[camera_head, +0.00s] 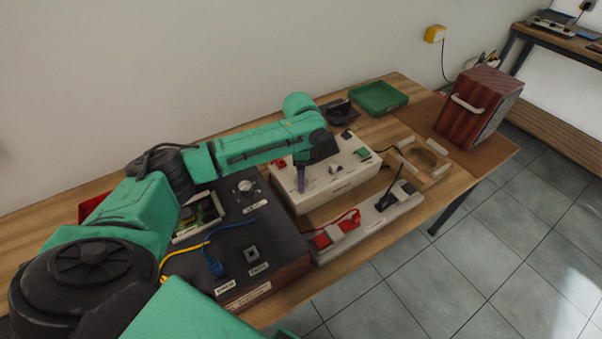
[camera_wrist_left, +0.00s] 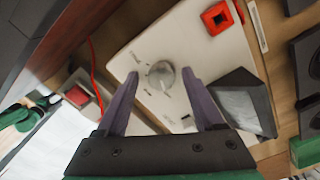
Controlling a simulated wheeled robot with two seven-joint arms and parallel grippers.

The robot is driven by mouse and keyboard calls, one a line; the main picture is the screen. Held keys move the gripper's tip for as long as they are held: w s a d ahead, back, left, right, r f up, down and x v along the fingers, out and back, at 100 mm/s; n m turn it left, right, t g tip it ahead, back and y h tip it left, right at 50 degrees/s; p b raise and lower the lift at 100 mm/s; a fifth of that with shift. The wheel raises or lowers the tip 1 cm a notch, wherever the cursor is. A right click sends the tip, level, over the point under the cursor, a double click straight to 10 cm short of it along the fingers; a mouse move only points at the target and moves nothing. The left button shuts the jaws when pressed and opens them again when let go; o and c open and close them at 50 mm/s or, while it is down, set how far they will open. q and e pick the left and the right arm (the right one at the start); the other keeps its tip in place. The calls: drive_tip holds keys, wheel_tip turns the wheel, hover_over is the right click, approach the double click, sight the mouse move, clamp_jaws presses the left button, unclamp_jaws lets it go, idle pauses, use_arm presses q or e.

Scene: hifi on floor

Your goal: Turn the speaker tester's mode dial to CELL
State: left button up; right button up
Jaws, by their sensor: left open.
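The white box (camera_head: 353,176) on the table, which looks like the speaker tester, carries a round grey dial (camera_head: 333,169). In the left wrist view the dial (camera_wrist_left: 160,74) lies between the fingers of my left gripper (camera_wrist_left: 160,78). Small markings surround it, too blurred to read, so I cannot tell which mode it points to. My left gripper (camera_head: 301,180) is open and points down over the white box's left part. Whether the fingers touch the dial I cannot tell. My right gripper is out of view.
A black box (camera_head: 235,235) with its own knob and cables stands to the left. A power strip (camera_head: 375,214) with red plugs lies in front. Behind are a green tray (camera_head: 378,97) and, at right, a wooden speaker cabinet (camera_head: 478,108). A red socket (camera_wrist_left: 216,17) sits on the white box.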

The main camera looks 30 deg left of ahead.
use_arm(q)
drive_tip(key=shift+c, duration=1.3)
drive_tip(key=shift+w, duration=0.1)
clamp_jaws()
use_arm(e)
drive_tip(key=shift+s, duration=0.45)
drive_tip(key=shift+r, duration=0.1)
